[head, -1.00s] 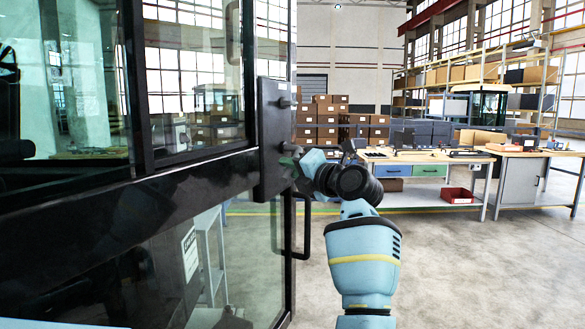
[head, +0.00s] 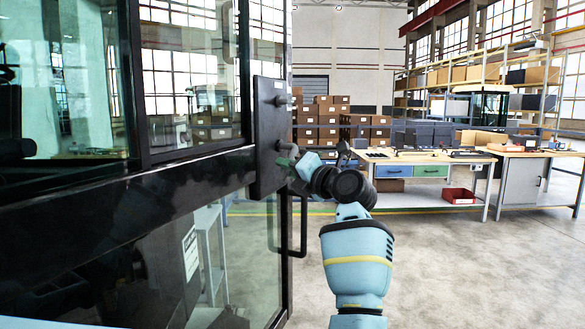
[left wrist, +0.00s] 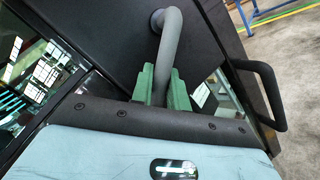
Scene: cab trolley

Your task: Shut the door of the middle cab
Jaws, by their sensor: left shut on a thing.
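The cab door (head: 200,165) fills the left of the head view, with a black frame and large glass panes. A black plate (head: 268,130) sits at its right edge and carries a grey handle (head: 286,147). My left gripper (head: 290,162) is at this handle. In the left wrist view its green fingers (left wrist: 160,88) are closed around the bent grey handle bar (left wrist: 170,45). I cannot tell how far the door stands from its frame. My right gripper is not in view.
A black grab bar (head: 303,228) stands out at the cab's edge, just below my left gripper. Workbenches (head: 425,157) with a red bin (head: 459,195) and stacked boxes (head: 318,125) stand farther back. The floor (head: 450,270) at the right is clear.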

